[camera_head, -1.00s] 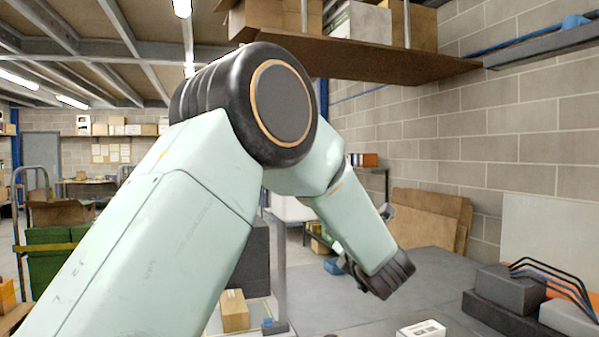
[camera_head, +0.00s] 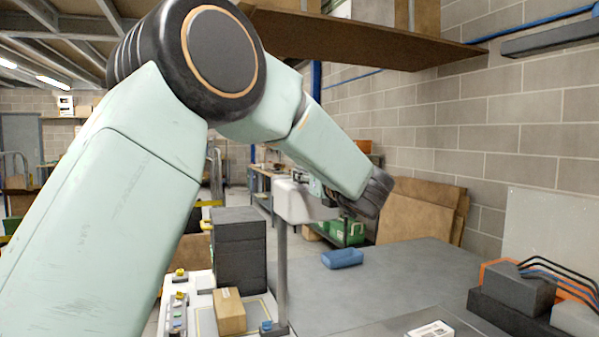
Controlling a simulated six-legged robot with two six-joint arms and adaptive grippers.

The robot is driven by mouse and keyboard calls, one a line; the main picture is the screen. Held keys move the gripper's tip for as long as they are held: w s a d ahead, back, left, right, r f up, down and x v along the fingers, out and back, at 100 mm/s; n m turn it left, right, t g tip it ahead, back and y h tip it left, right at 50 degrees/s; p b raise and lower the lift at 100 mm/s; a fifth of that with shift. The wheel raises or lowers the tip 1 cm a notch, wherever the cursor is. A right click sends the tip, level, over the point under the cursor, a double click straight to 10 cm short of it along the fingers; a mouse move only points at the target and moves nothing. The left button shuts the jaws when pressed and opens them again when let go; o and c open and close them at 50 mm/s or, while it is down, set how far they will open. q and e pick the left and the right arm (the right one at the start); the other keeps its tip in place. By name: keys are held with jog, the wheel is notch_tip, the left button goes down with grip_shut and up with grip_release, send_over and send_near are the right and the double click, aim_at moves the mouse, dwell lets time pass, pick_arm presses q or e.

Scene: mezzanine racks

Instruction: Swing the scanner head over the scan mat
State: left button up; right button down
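The scanner head (camera_head: 299,203) is a pale grey-white box on top of a thin upright grey post (camera_head: 282,275). What looks like the scan mat (camera_head: 207,323) is a grey patch with a yellow outline at the bottom, left of the post. A small cardboard box (camera_head: 230,314) stands on it. The head is up and to the right of this mat, not over it. My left arm crosses the view from the left. My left gripper (camera_head: 316,187) is mostly hidden behind the forearm, close to the head; contact and finger opening cannot be told. My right gripper is out of view.
A dark grey block (camera_head: 239,250) stands behind the mat, with a button panel (camera_head: 177,312) to its left. A blue item (camera_head: 342,258) lies on the grey table (camera_head: 400,270), which has clear room. Grey blocks with cables (camera_head: 515,287) are at right. A shelf (camera_head: 370,42) hangs above.

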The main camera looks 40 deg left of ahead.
pick_arm(q)
jog(key=shift+w+a+r+p, duration=0.35)
jog(key=shift+w+r+p, duration=0.05)
jog(key=shift+w+r, duration=0.1)
jog(key=x, duration=0.2)
jog(key=f+x, duration=0.1)
jog(key=x, duration=0.1)
jog(key=shift+w+p, duration=0.1)
jog(key=shift+p, duration=0.3)
jog(key=shift+a, duration=0.15)
jog(key=shift+s+d+r, duration=0.3)
jog(key=shift+d, duration=0.15)
jog(key=shift+c, duration=0.3)
jog(key=shift+d+r, duration=0.15)
jog(key=shift+d, duration=0.3)
jog(key=shift+c, duration=1.4)
jog(key=shift+w+a, duration=0.15)
jog(key=shift+c, duration=0.8)
jog(key=shift+a+f, duration=0.25)
jog(key=shift+a, duration=0.15)
jog(key=c, duration=0.3)
grip_shut()
jog(key=shift+d, duration=0.1)
